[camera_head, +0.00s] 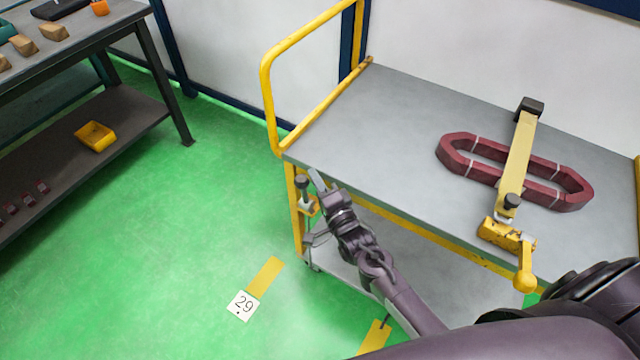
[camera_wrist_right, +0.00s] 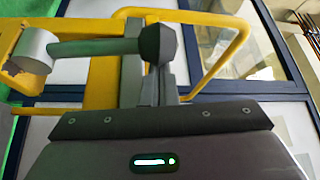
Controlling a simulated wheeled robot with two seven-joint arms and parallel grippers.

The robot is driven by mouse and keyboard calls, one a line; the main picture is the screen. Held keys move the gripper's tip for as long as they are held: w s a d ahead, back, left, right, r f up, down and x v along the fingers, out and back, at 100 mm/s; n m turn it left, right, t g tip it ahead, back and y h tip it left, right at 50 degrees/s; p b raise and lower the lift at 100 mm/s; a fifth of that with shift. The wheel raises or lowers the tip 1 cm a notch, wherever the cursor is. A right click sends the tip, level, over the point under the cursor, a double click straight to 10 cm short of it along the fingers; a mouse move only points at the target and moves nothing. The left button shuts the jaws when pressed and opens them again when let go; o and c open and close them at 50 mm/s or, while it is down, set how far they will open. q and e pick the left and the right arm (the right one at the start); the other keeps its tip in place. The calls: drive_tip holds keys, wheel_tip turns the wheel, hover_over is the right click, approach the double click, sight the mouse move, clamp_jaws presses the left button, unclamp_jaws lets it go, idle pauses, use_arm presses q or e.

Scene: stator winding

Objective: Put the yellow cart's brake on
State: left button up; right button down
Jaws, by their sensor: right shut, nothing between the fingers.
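The yellow cart (camera_head: 392,130) has a grey top deck and a yellow push rail at its left end. Its brake lever (camera_head: 302,188) is a short rod with a black knob, mounted at the front left corner post. The knob stands above the pivot in the head view. In the wrist view the lever (camera_wrist_right: 95,47) runs from a pale round pivot to its dark knob. My right gripper (camera_head: 318,181) is shut and empty, just right of the knob. In the wrist view its fingers (camera_wrist_right: 168,82) are close behind the knob; contact cannot be told. My left gripper is not in view.
A dark red coil (camera_head: 460,165) lies on the deck under a yellow clamp bar (camera_head: 518,160). A dark workbench (camera_head: 70,50) with a yellow bin (camera_head: 95,136) stands at the left. Green floor with a "29" marker (camera_head: 242,305) is clear between them.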

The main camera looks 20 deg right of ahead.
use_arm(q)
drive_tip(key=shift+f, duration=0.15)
use_arm(e)
drive_tip(key=shift+s+a+f, duration=0.1)
drive_tip(key=shift+s+a, duration=0.05)
